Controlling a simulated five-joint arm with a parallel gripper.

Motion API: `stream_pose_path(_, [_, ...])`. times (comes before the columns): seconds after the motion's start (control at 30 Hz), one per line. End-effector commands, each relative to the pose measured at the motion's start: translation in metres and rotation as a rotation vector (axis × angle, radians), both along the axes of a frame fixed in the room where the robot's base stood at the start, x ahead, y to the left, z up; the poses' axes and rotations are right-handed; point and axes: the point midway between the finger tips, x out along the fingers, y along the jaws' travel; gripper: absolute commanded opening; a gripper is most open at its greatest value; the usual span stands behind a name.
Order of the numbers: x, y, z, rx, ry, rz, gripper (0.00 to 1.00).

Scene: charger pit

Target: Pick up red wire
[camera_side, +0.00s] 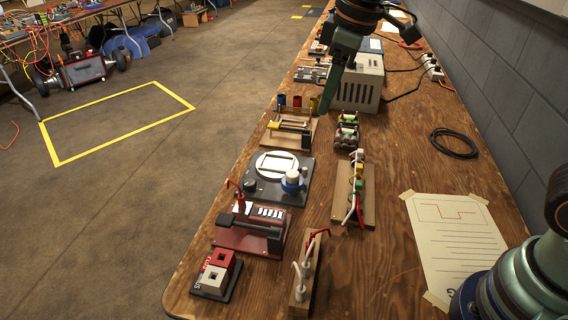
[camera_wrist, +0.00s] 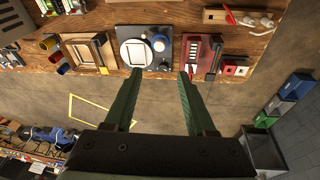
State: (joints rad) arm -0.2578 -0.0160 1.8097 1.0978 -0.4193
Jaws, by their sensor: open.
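Another red lead (camera_side: 359,212) lies beside a white one on a wooden strip with coloured blocks. A short red lead (camera_side: 234,186) rises from the red-based device (camera_side: 245,238). My gripper (camera_wrist: 160,74) is open with two green fingers and nothing between them. In the side view it is over the far part of the bench, away from these wires.
A dark device with a white disc (camera_side: 277,163) stands mid-bench. A red and white socket block (camera_side: 215,272) is near the front edge. A grey ventilated box (camera_side: 358,88) stands by the arm. A taped paper (camera_side: 455,240) and black cable coil (camera_side: 455,143) lie right.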

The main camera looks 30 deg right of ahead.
Motion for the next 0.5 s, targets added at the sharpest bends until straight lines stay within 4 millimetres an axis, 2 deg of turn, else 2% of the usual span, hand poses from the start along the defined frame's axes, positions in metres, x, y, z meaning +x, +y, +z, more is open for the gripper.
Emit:
stream_pose_path(0.03, [0.01, 0.015, -0.007, -0.016, 0.025, 0.064, 0.56])
stream_pose_path(0.23, [0.041, 0.071, -0.035, -0.071, 0.099, 0.308, 0.56])
stream_pose_path(0.4, [0.055, 0.117, -0.068, -0.112, 0.158, 0.505, 0.56])
stream_pose_path(0.5, [0.058, 0.138, -0.085, -0.129, 0.184, 0.595, 0.56])
